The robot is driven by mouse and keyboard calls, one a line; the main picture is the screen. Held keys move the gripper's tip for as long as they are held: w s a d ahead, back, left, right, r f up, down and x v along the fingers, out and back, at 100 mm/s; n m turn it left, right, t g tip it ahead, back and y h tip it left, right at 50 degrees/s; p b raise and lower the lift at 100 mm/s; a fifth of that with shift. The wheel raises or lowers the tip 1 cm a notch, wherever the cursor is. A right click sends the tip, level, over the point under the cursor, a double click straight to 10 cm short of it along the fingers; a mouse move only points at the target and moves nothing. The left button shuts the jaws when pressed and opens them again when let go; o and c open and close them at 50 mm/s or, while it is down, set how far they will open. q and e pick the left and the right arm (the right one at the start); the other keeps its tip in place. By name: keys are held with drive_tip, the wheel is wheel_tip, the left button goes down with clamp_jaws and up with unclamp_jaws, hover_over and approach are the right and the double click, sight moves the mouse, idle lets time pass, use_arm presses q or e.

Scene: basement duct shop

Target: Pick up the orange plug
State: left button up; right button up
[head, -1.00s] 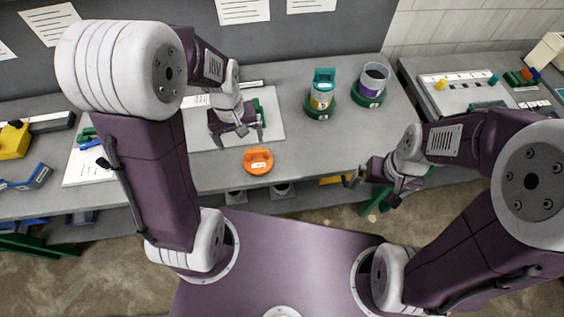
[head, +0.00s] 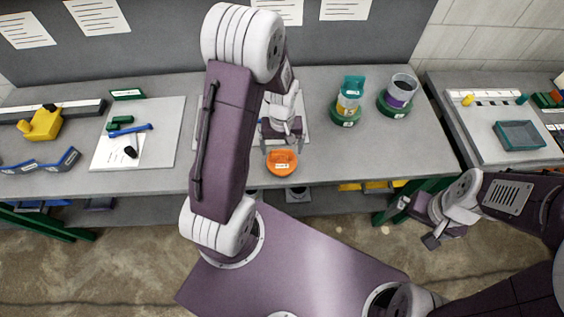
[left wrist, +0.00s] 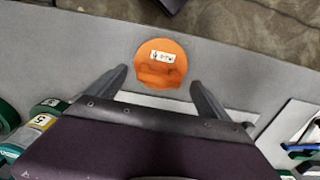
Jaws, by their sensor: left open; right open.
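The orange plug (head: 282,162) is a round orange piece with a raised grip and a small white label. It sits on the grey bench near its front edge. My left gripper (head: 284,146) is open just behind and above the plug. In the left wrist view the plug (left wrist: 162,63) lies just beyond and between the spread fingertips (left wrist: 160,78), with nothing held. My right gripper (head: 418,220) is open and empty, out over the floor in front of the bench at the right.
Two jars in green bases, one teal-lidded (head: 348,98) and one purple-banded (head: 399,92), stand to the right on the bench (head: 330,160). A white board (head: 165,135) with tools lies left. A second bench with a teal tray (head: 520,134) is at far right.

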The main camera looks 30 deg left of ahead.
sight(282, 154)
use_arm(q)
wheel_tip(282, 154, down, 4)
drive_tip(key=shift+f, duration=0.15)
drive_tip(key=shift+s, duration=0.1)
clamp_jaws()
drive_tip(key=r, duration=0.4)
drive_tip(key=shift+w+d+r, duration=0.25)
drive_tip(key=shift+d+r, duration=0.05)
drive_tip(key=shift+d, duration=0.1)
drive_tip(key=w+d+r+b, duration=0.1)
drive_tip(key=w+d+r, duration=0.1)
drive_tip(key=d+r, duration=0.4)
drive_tip(key=d, duration=0.4)
drive_tip(key=shift+w+d+r, duration=0.25)
drive_tip(key=shift+w+r, duration=0.05)
drive_tip(key=shift+w, duration=0.1)
